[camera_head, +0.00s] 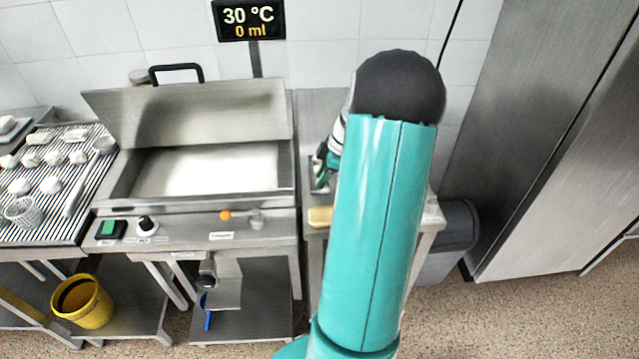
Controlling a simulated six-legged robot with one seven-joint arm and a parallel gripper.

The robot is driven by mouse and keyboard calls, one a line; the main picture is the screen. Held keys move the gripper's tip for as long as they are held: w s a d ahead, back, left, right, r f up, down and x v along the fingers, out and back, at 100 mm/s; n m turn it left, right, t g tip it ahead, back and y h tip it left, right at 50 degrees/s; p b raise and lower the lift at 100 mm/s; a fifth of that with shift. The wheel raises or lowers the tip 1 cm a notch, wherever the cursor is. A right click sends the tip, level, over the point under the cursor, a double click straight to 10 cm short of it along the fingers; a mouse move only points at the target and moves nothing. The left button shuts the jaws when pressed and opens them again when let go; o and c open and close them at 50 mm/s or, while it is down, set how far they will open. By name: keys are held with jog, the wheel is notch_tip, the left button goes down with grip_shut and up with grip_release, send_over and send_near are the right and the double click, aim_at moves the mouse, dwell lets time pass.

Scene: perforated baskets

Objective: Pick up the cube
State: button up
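My teal arm crosses the middle of the view and hides much of the steel counter behind it. My gripper (321,172) shows only in part, at the left edge of the arm, pointing down over the counter (317,105). Its fingers are small and partly hidden, so I cannot tell whether they are open or shut, or whether they hold anything. A pale yellow block (320,216) lies at the counter's front edge, below the gripper in the picture and apart from it. I cannot tell whether this block is the cube. No other clear cube shows.
Left of the counter stands a steel cooker (117,207) with its lid (190,112) raised. Further left, a ridged grill (35,236) carries several whitish pieces and a perforated basket (22,212). A yellow bucket (90,312) sits below. A grey bin (458,228) and steel cabinet stand right.

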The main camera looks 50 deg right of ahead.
jog(key=shift+w+f, duration=0.15)
jog(key=shift+f, duration=0.3)
jog(key=shift+c, duration=0.4)
grip_shut()
